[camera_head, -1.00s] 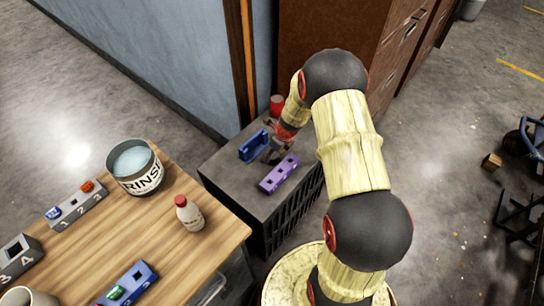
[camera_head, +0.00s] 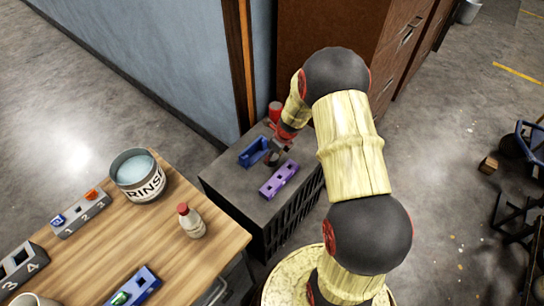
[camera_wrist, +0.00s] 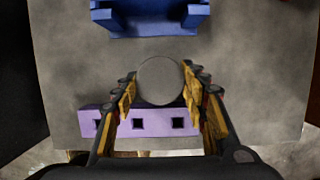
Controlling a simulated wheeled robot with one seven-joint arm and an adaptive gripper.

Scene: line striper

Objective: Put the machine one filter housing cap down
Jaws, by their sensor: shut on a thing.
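My gripper (camera_head: 276,154) is over the dark grey crate top (camera_head: 232,188), between a blue holder and a purple block. In the wrist view, its two fingers are shut on a round, plain grey disc (camera_wrist: 160,81), which looks like the filter housing cap. The disc's flat face is toward the wrist camera. Its underside is hidden, so I cannot tell whether it touches the crate top. No marking for machine one is visible.
The blue holder (camera_head: 254,152) and the purple block with square holes (camera_head: 279,179) lie on the crate. A red cylinder (camera_head: 275,111) stands at its back. The wooden table (camera_head: 160,241) at left holds a RINSE tub (camera_head: 140,181) and a bottle (camera_head: 191,222).

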